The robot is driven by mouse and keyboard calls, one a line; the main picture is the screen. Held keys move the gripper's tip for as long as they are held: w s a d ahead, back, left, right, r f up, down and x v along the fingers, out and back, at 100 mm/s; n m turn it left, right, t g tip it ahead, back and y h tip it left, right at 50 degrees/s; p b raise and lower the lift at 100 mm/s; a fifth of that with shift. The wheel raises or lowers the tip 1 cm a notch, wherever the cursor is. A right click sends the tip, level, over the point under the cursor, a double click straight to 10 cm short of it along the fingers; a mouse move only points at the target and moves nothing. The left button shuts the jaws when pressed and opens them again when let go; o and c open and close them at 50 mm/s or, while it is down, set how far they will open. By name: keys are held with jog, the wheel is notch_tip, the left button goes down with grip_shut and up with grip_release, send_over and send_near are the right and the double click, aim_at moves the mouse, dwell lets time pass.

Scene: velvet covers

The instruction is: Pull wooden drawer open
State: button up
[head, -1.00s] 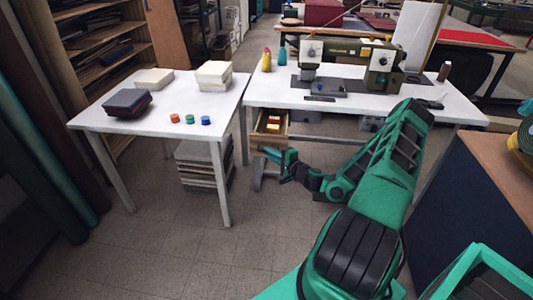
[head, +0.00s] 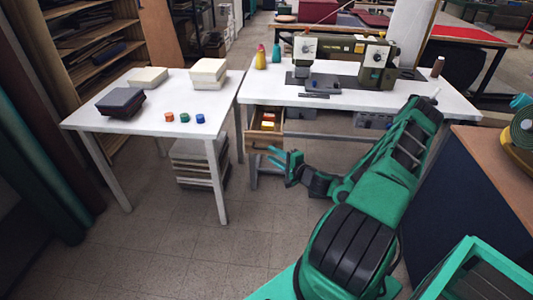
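The wooden drawer (head: 264,141) hangs under the left end of the white sewing table and stands pulled out. Red and yellow items (head: 268,122) show inside it. My gripper (head: 274,156) is just below and to the right of the drawer front. Its green fingers are spread apart with nothing visible between them, and they look clear of the drawer. Any handle on the drawer front is too small to make out.
The sewing table (head: 350,97) carries a sewing machine (head: 345,48) and thread cones. A white side table (head: 145,122) with boxes and small colored spools stands at left, with a stack (head: 200,165) beneath it. A dark cabinet (head: 470,190) is at right. The floor in front is clear.

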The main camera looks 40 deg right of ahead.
jog(key=shift+s+d+r, duration=0.1)
jog(key=shift+s+r, duration=0.1)
jog(key=shift+s, duration=1.15)
jog(key=shift+s+d+r, duration=0.1)
jog(key=shift+s+r, duration=0.1)
jog(key=shift+s, duration=1.15)
jog(key=s+a+r+n+g+y, duration=0.2)
jog(key=s+a+n+g+y, duration=0.1)
jog(key=a+n+g, duration=0.3)
jog(key=s+a+r+n+g+y, duration=0.2)
jog(key=s+a+n+g+y, duration=0.15)
jog(key=a+n, duration=0.4)
jog(key=s+d+r+g+h, duration=0.1)
jog(key=s+r+g+h, duration=0.6)
jog(key=s+r, duration=1.6)
jog(key=shift+s+m, duration=0.45)
jog(key=shift+r, duration=0.1)
